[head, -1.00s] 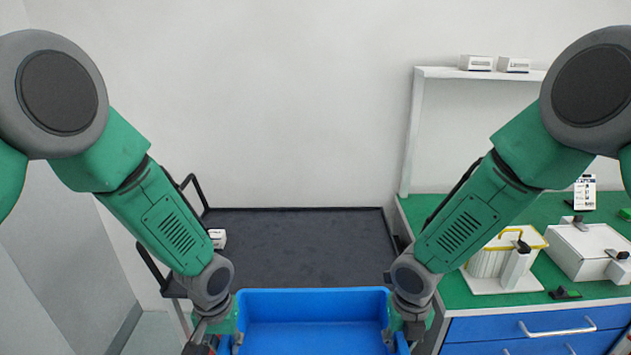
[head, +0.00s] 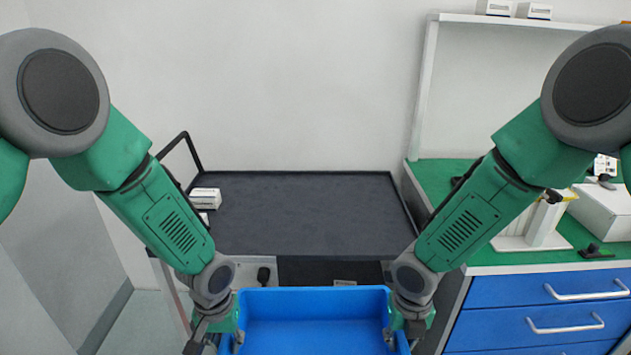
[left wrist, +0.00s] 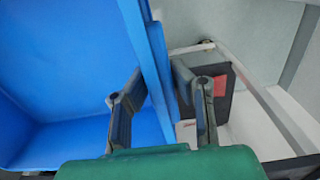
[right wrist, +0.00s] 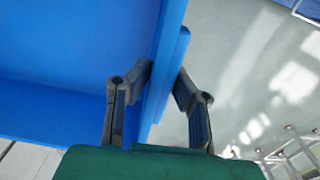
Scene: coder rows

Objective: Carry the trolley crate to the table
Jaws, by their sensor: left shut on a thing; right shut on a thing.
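The blue crate (head: 318,300) is at the bottom middle of the head view, held in front of me; its inside looks empty where it shows. My left gripper (left wrist: 155,82) is shut on its left wall, and my right gripper (right wrist: 164,80) is shut on its right wall. In the head view both grippers are partly cut off by the bottom edge. The dark-topped trolley (head: 300,215) stands beyond the crate, with a black handle at its left. The green-topped table (head: 480,225) with blue drawers is at the right, partly hidden by my right arm.
White boxes (head: 204,198) lie at the trolley's left edge. The table holds a white box (head: 600,212), a small white stand and a black item. A white shelf frame (head: 424,90) rises behind it. Bare floor shows at the lower left.

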